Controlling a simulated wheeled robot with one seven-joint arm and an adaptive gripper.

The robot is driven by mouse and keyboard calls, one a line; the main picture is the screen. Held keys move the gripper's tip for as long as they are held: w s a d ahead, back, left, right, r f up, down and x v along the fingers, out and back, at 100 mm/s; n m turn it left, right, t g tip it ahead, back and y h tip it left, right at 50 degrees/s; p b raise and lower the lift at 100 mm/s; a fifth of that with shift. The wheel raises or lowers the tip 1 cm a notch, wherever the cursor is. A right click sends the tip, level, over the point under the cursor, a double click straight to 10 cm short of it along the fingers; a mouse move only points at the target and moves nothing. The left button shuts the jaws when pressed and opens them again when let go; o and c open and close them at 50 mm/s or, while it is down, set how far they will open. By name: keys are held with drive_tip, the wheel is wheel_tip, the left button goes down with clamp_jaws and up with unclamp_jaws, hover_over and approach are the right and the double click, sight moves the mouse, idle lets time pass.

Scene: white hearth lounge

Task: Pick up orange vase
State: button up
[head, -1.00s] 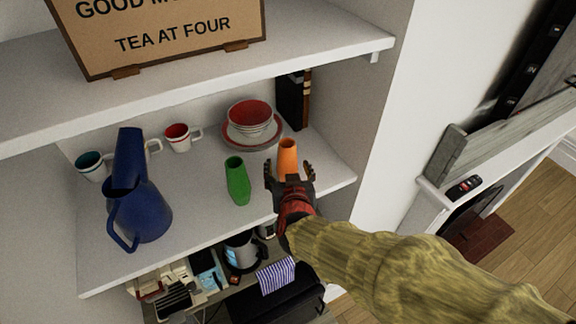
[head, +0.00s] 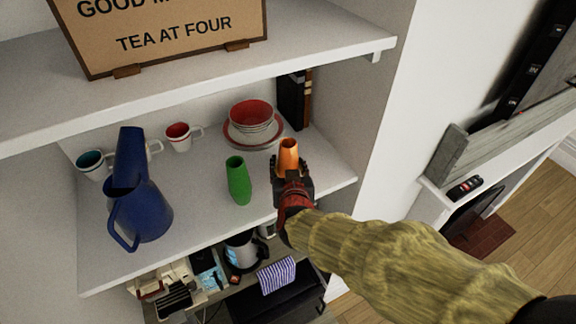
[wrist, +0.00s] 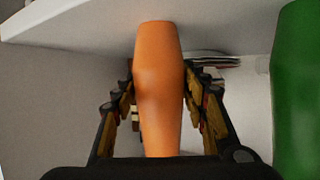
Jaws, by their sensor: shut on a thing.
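The orange vase (head: 288,151) stands near the front right of the middle shelf in the head view. My gripper (head: 291,166) reaches in from the lower right with its fingers around the vase, shut on it. In the wrist view the orange vase (wrist: 158,85) is upright between the two fingers of my gripper (wrist: 160,105). The vase's lower part is hidden by my gripper in the head view, so I cannot tell whether its base touches the shelf.
A green vase (head: 238,181) stands close to the left. A blue pitcher (head: 143,212), mugs (head: 179,137) and stacked bowls (head: 252,122) are farther off. Dark books (head: 292,100) stand behind. The upper shelf (head: 330,45) hangs overhead; the cabinet side wall (head: 357,90) is right.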

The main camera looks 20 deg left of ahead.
drive_tip(key=c, duration=0.5)
drive_tip(key=shift+c, duration=0.2)
drive_tip(key=shift+r, duration=0.15)
